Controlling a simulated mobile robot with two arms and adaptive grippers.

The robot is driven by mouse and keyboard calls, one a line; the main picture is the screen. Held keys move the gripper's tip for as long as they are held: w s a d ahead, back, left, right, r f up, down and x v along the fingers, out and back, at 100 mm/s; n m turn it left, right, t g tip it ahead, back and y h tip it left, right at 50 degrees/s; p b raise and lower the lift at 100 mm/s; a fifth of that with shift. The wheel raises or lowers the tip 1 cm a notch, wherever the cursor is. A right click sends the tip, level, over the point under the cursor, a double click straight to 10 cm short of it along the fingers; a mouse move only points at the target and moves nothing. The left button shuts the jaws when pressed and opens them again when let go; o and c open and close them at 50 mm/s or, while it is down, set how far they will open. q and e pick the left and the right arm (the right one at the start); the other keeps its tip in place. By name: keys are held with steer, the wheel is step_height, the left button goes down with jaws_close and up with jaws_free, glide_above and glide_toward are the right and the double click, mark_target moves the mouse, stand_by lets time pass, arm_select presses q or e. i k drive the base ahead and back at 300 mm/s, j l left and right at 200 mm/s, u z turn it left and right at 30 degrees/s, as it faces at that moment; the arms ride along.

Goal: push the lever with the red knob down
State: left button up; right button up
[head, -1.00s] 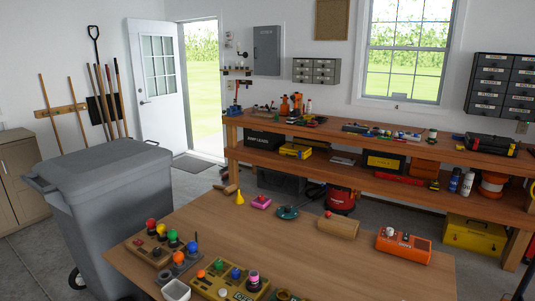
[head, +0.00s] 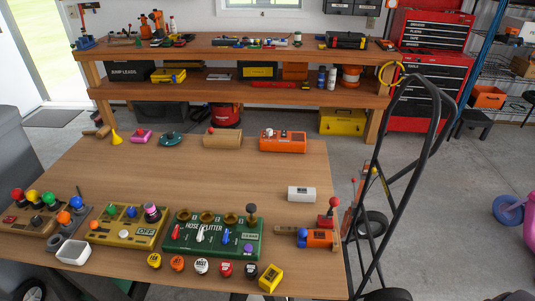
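Several devices with knobs stand on the wooden table. At the table's right edge, an orange and wooden device (head: 318,238) has an upright lever topped by a red knob (head: 332,203). At the far left, a brown box (head: 22,222) has several short levers; one has a red ball knob (head: 17,195), beside yellow and green ones. A brown block (head: 222,139) at the back also has a small red knob (head: 210,131). I cannot tell from this view which one the task names. Neither of my grippers is in view.
A green box (head: 212,243) with several switches and a tan box (head: 128,226) stand along the front. Loose caps, a white cup (head: 72,252) and a yellow cube (head: 270,278) lie near the front edge. The table's middle is clear. A black hand truck (head: 398,170) stands right of it.

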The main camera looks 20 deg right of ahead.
mark_target(333, 202)
steer(key=l+z, duration=0.15)
steer(key=z, duration=0.8)
steer(key=k+l, duration=0.05)
